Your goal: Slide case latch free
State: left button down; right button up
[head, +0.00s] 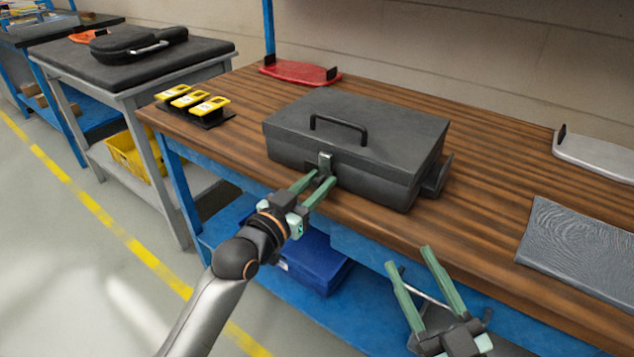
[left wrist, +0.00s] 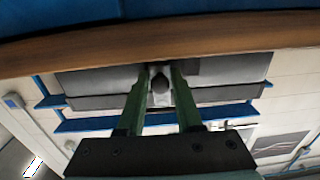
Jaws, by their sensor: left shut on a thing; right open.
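A dark grey case (head: 350,150) with a black top handle sits closed on the wooden workbench. Its metal latch (head: 325,163) is on the front face, below the handle. My left gripper (head: 322,180) reaches the front of the case, its green fingers at the latch. In the left wrist view the fingers are shut on the latch (left wrist: 160,84), one on each side of it. The case front (left wrist: 100,88) also shows there, behind the fingers. My right gripper (head: 408,268) is open and empty in front of the bench edge, to the right of the case.
Several yellow-topped items in a black holder (head: 197,106) sit left of the case. A red tray (head: 299,73) lies behind it. A grey textured mat (head: 580,245) and a light grey tray (head: 598,155) are at right. A blue bin (head: 310,262) stands below the bench.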

aim_at(313, 167)
dwell(0.9)
pick_arm(q)
jog(key=shift+w+a, duration=0.8)
jog(key=shift+a, duration=0.35)
jog(key=shift+w+a, duration=0.15)
jog(key=shift+a, duration=0.1)
pick_arm(e)
jog(key=shift+w+d+f+h, duration=0.1)
jog(key=shift+f+h, duration=0.2)
jog(key=shift+f, duration=0.25)
jog(key=shift+g, duration=0.3)
pick_arm(q)
jog(key=c, duration=0.7)
grip_release()
